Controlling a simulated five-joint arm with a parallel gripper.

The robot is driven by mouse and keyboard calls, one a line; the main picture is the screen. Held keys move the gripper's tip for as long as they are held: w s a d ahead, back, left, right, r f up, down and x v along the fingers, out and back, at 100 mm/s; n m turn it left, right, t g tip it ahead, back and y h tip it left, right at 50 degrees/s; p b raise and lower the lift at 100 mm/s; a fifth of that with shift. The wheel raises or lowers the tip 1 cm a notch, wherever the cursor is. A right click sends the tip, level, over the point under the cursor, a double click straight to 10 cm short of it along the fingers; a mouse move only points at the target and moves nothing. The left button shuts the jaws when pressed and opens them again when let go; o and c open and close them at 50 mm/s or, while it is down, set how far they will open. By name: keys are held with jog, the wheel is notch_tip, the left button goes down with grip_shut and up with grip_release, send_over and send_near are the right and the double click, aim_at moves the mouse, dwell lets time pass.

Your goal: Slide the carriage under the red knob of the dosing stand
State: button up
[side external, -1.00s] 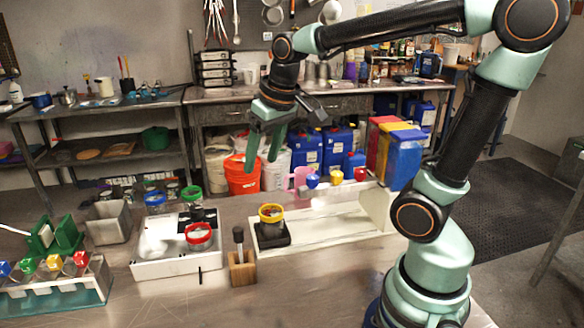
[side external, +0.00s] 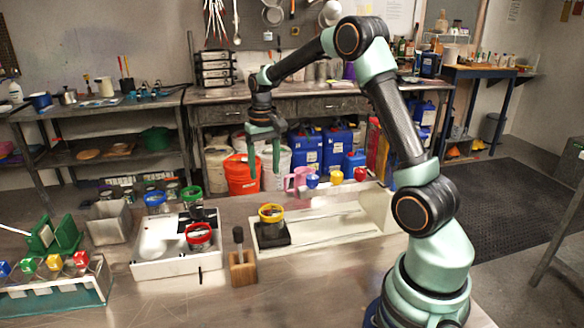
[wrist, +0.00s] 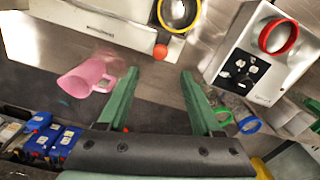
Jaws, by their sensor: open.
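The carriage (side external: 271,238) is a black block at the left end of the dosing stand's pale base (side external: 325,228). It bears a jar with a yellow rim (side external: 271,212). The blue knob (side external: 312,180), yellow knob (side external: 337,177) and red knob (side external: 360,174) sit in a row along the stand's back, red rightmost. My gripper (side external: 264,172) is open and empty, pointing down, above and behind the carriage. In the wrist view, its fingers (wrist: 158,75) are apart below a small orange-red ball (wrist: 160,51) near the yellow-rimmed jar (wrist: 178,12).
A pink mug (side external: 297,181) stands behind the stand. A white device (side external: 178,250) with a red-rimmed jar (side external: 199,236) is left of it. A wooden block (side external: 242,268) with a black-topped tool is in front. My arm hides part of the stand's right end.

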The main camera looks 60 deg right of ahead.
notch_tip(320, 180, down, 11)
jog(key=shift+r, duration=0.15)
dwell(0.4)
grip_shut()
jog(key=shift+r, duration=0.1)
dwell(1.1)
